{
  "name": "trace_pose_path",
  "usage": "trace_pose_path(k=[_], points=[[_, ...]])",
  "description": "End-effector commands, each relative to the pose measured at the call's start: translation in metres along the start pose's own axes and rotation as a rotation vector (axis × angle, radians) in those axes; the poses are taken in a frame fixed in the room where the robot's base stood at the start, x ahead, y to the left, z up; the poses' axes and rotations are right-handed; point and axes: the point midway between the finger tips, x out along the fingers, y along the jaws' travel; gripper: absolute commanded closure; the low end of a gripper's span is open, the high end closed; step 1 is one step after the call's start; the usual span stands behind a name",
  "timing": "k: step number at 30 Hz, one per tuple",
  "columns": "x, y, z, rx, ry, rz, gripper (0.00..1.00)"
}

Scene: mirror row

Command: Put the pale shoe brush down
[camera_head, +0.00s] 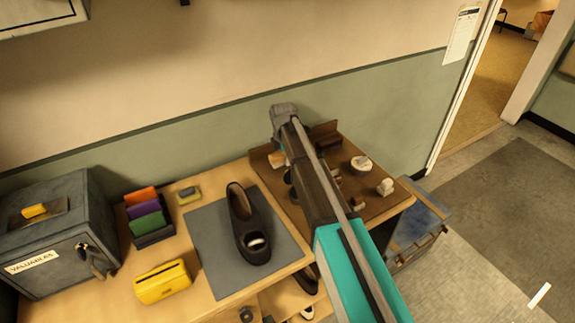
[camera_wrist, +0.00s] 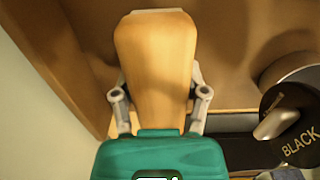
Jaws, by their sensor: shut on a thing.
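The pale shoe brush (camera_wrist: 155,58), a smooth tan wooden block, is held upright in the wrist view. My gripper (camera_wrist: 158,100) is shut on it, one grey finger at each side. Behind it is a brown wooden surface, and I cannot tell whether the brush touches it. In the head view my arm covers the gripper and most of what lies under it, over the brown board (camera_head: 397,203) at the bench's right end. A dark round tin marked BLACK (camera_wrist: 292,130) stands right of the gripper in the wrist view.
On the board are a pale-topped round item (camera_head: 361,164) and a small pale item (camera_head: 385,187). Left of the board, a dark shoe (camera_head: 249,232) lies on a grey mat (camera_head: 205,255). A yellow case (camera_head: 162,283) and a grey safe (camera_head: 75,235) stand farther left.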

Motion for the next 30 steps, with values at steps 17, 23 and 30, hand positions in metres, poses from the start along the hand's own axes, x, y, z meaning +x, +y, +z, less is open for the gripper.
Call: trace_pose_path(k=[17,23,30], points=[[0.017,0.000,-0.001,0.000,0.000,0.000,0.80],[0.021,0.000,-0.001,0.000,0.000,0.000,0.40],[0.020,0.000,-0.001,0.000,0.000,0.000,0.08]])
